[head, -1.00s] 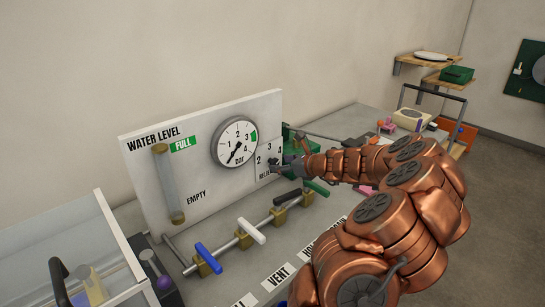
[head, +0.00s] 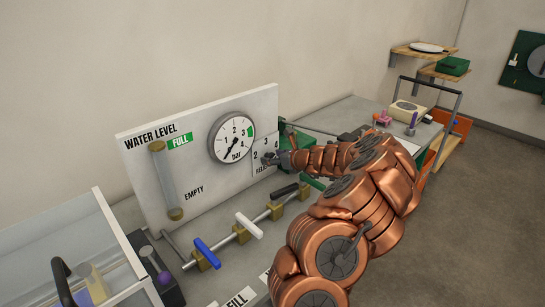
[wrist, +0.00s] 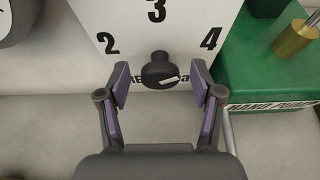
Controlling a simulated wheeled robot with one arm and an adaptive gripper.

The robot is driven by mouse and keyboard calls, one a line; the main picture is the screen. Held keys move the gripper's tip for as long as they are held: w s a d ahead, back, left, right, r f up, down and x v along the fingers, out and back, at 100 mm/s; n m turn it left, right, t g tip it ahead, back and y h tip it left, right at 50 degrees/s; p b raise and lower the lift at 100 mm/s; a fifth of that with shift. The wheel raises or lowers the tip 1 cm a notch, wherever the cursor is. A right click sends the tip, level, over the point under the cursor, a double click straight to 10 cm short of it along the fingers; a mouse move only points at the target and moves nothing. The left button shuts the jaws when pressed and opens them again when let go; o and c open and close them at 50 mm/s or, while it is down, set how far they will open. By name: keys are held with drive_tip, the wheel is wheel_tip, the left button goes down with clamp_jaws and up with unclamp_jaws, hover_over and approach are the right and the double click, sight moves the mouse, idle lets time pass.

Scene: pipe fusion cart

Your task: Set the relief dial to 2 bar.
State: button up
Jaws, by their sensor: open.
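The relief dial (wrist: 158,70) is a dark round knob on a white plate (wrist: 140,20) marked 2, 3 and 4. In the wrist view, 2 is at its left, 3 above and 4 at its right. A white mark sits on the knob's lower right; which number it indicates I cannot tell. My gripper (wrist: 160,82) is open, its purple-padded fingers on either side of the knob with visible gaps. In the head view my gripper (head: 274,158) is at the panel and partly hides the dial. The pressure gauge (head: 232,138) has its needle pointing low left.
A green hand pump (wrist: 268,75) stands close to the right of the dial. Below the panel runs a pipe with blue (head: 207,252), white (head: 248,225) and black (head: 284,191) valve handles. A water-level tube (head: 167,181) is on the panel's left.

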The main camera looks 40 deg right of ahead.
drive_tip(key=shift+w, duration=0.15)
drive_tip(key=shift+c, duration=0.3)
drive_tip(key=shift+a, duration=0.1)
drive_tip(key=c, duration=1.1)
